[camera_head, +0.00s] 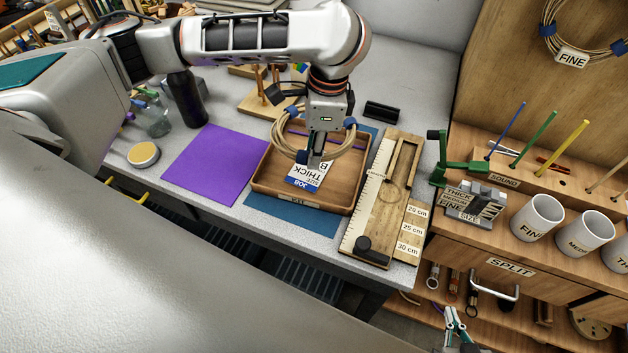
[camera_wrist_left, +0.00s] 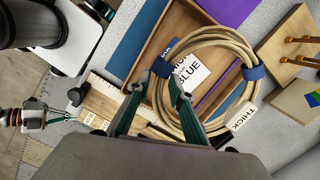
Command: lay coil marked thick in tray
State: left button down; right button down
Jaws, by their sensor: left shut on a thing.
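The cane coil (camera_head: 357,146) is a tan ring with blue ties. Its white tag reads THICK in the left wrist view (camera_wrist_left: 241,117). My left gripper (camera_head: 317,160) is shut on the coil's near side and holds it over the wooden tray (camera_head: 262,178). The coil overlaps the tray's far rim; I cannot tell whether it touches the tray floor. A job card (camera_head: 305,175) reading THICK lies in the tray, partly hidden by the gripper. It also shows in the left wrist view (camera_wrist_left: 190,72). My right gripper (camera_head: 456,322) is low at the right, its fingers apart and empty.
The tray sits on a blue mat (camera_head: 290,221). A purple sheet (camera_head: 215,163) lies to its left, a measuring board (camera_head: 377,205) to its right. A wooden peg stand (camera_head: 262,103) is behind. A coil tagged FINE (camera_head: 571,58) hangs at upper right.

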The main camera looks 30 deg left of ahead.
pick_arm(q)
jog(key=b, duration=0.1)
send_over(312, 188)
jog(key=f, duration=0.5)
jog(key=shift+d+f, duration=0.25)
jog(key=shift+f, duration=0.05)
jog(key=shift+w+f+b, duration=0.1)
jog(key=shift+f+b, duration=0.95)
jog(key=shift+f, duration=1.25)
jog(key=c, duration=1.8)
grip_release()
jog(key=shift+r, duration=0.2)
jog(key=r+p, duration=0.1)
jog(key=r, duration=0.2)
jog(key=r+p, duration=0.1)
jog(key=r, duration=0.3)
jog(key=d+r+p, duration=0.1)
jog(key=r, duration=0.2)
jog(key=shift+w+d+r+p, duration=0.1)
jog(key=shift+w+r+p, duration=0.1)
jog(key=shift+p, duration=0.2)
jog(key=shift+d+r, duration=0.1)
jog(key=shift+r, duration=0.55)
